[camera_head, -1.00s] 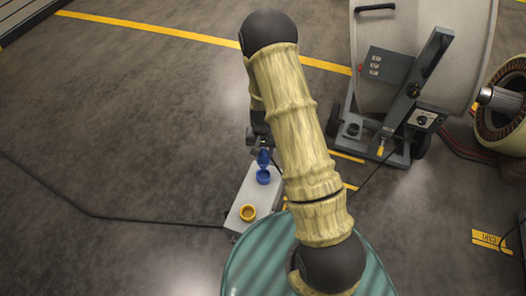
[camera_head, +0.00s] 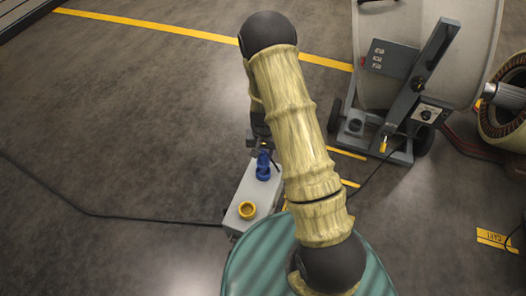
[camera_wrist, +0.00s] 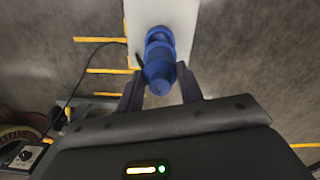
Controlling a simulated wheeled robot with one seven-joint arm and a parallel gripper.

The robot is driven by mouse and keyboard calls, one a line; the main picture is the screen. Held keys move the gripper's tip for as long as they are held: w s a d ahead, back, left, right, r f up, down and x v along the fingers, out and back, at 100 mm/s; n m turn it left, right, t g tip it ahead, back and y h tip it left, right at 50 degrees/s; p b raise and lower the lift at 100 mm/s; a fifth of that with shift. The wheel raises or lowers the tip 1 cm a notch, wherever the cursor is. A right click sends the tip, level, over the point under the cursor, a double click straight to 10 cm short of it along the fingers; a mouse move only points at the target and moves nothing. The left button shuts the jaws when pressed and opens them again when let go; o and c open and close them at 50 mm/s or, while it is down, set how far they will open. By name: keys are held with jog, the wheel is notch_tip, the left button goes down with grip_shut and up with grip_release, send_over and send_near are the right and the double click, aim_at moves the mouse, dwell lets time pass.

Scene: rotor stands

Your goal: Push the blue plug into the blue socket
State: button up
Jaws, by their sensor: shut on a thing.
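The blue plug (camera_wrist: 160,70) is between the two dark fingers of my gripper (camera_wrist: 160,88), which is shut on it. The plug also shows in the head view (camera_head: 263,159), below the end of my arm. Its far end meets the blue socket (camera_head: 262,174) on the pale grey box, lined up with it. The socket also shows in the wrist view (camera_wrist: 158,36), partly hidden behind the plug. I cannot tell how deep the plug sits.
The pale box (camera_head: 238,222) also bears a yellow socket (camera_head: 247,210). A green ribbed drum top (camera_head: 255,262) is close in front. A black cable (camera_head: 130,217) runs left over the floor. A grey wheeled stand (camera_head: 400,120) is at right.

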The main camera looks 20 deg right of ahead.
jog(key=shift+f, duration=0.4)
jog(key=shift+f+b, duration=0.45)
jog(key=shift+f, duration=0.2)
dwell(0.4)
jog(key=shift+f, duration=0.3)
jog(key=shift+f, duration=0.1)
dwell(0.6)
jog(key=shift+f+b, duration=0.8)
jog(key=shift+f, duration=0.45)
dwell(0.5)
jog(key=o, duration=1)
notch_tip(320, 180, up, 17)
jog(key=p, duration=0.4)
jog(key=shift+r, duration=0.2)
